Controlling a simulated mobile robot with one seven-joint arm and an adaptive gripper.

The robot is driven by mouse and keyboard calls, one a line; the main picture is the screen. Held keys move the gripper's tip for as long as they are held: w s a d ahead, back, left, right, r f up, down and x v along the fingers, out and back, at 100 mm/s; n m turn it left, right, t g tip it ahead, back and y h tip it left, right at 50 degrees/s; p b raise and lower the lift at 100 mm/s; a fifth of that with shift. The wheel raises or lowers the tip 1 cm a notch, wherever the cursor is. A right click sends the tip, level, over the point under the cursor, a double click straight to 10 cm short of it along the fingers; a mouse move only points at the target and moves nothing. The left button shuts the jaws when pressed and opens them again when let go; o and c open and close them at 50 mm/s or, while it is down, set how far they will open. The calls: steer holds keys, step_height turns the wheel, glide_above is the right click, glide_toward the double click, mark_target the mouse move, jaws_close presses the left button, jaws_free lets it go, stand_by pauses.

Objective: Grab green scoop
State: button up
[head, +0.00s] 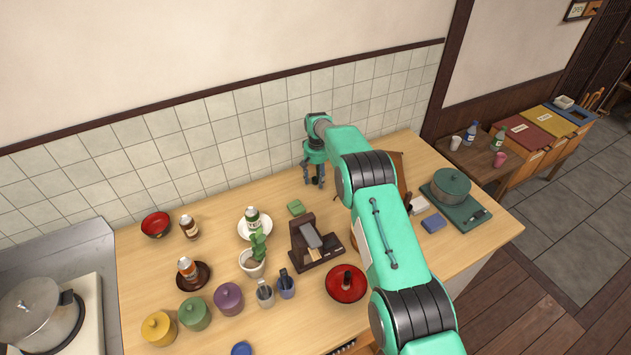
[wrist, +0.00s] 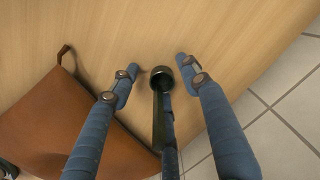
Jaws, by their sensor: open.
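The green scoop (wrist: 157,115) appears as a dark green piece with a round cup-like end and a long straight shaft. It lies between the fingers of my gripper (wrist: 157,66) in the wrist view. My fingers are spread apart, one on each side of the round end, with gaps visible; a further blue finger shows partly behind the shaft. In the head view my gripper (head: 314,182) points down over the back of the counter near the tiled wall, with a dark piece between its fingers. I cannot tell whether any finger touches the scoop.
A brown flat piece with a strap (wrist: 70,125) lies left of my fingers. My arm hides part of the counter (head: 270,320).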

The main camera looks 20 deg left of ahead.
steer(key=shift+c, duration=0.3)
steer(key=c, duration=0.9)
steer(key=shift+r, duration=0.1)
steer(key=shift+r, duration=1.55)
steer(key=shift+s+d+r, duration=0.1)
steer(key=shift+s+r, duration=0.05)
steer(key=shift+s+d+r, duration=0.25)
steer(key=shift+s+d, duration=1)
steer(key=shift+s, duration=1.05)
steer(key=shift+s+d+r, duration=0.2)
steer(key=shift+s+d, duration=1.1)
steer(key=shift+s, duration=0.95)
steer(key=shift+s+d+r, duration=0.25)
steer(key=shift+s+d, duration=1)
steer(key=shift+s, duration=1.05)
